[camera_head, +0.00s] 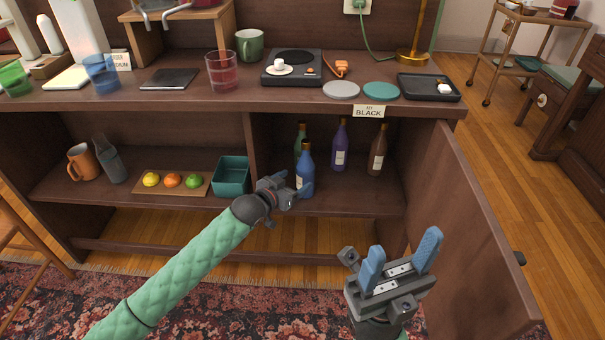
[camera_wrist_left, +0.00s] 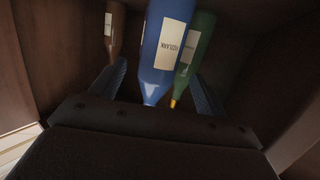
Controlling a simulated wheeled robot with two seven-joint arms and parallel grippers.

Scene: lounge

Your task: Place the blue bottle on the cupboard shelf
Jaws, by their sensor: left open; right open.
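The blue bottle (camera_head: 305,172) stands upright on the cupboard shelf (camera_head: 352,199), inside the right compartment. My left gripper (camera_head: 301,188) is open at the bottle, low beside its body. In the left wrist view, the blue bottle (camera_wrist_left: 165,48) shows between the two spread fingers of the left gripper (camera_wrist_left: 158,76); I cannot tell whether either finger touches it. My right gripper (camera_head: 400,252) is open and empty, in front of the cupboard with its fingers pointing up.
A green bottle (camera_head: 299,138) stands behind the blue one, with a purple bottle (camera_head: 340,146) and a brown bottle (camera_head: 376,156) to the right. A teal bin (camera_head: 231,176) is left of the divider. The open door (camera_head: 475,230) bounds the right side. Shelf front right is clear.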

